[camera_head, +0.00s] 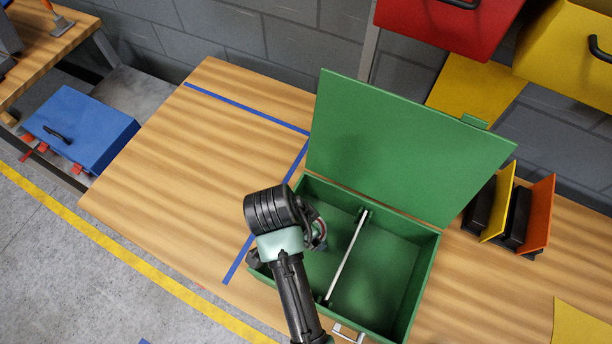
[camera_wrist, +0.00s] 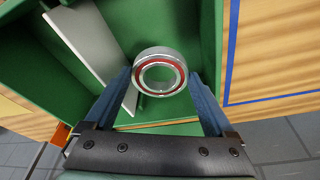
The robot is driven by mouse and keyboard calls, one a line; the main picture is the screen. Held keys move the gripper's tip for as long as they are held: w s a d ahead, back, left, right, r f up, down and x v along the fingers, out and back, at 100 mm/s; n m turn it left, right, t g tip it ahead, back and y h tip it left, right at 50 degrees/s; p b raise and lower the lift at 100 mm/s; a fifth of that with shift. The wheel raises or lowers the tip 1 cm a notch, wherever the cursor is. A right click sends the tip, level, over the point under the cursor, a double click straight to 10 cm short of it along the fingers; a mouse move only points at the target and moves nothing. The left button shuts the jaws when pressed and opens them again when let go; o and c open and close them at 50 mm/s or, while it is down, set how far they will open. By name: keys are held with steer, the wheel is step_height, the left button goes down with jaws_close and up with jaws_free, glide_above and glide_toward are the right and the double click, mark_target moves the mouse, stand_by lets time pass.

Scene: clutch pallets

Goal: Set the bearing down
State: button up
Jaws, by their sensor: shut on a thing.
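The bearing (camera_wrist: 149,55), a silver ring with a red inner band, shows in the wrist view between the two blue fingers of my gripper (camera_wrist: 161,78). The gripper is shut on it. Behind it is the green floor of an open case (camera_head: 426,238), on the side of the pale divider (camera_head: 347,256) that is left in the head view. The divider also shows in the wrist view (camera_wrist: 88,45). I cannot tell whether the bearing touches the case floor.
The case's lid (camera_head: 400,145) stands open at the back. The case's right compartment (camera_head: 379,282) looks empty. Blue tape (camera_head: 245,108) marks the wooden bench (camera_head: 180,160), clear on the left. Orange and yellow holders (camera_head: 538,215) stand to the right. Red and yellow bins (camera_head: 440,22) hang above.

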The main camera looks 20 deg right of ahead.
step_height(320, 180, down, 10)
steer(key=shift+r+p, duration=0.1)
steer(key=shift+p, duration=0.4)
steer(key=shift+s, duration=0.1)
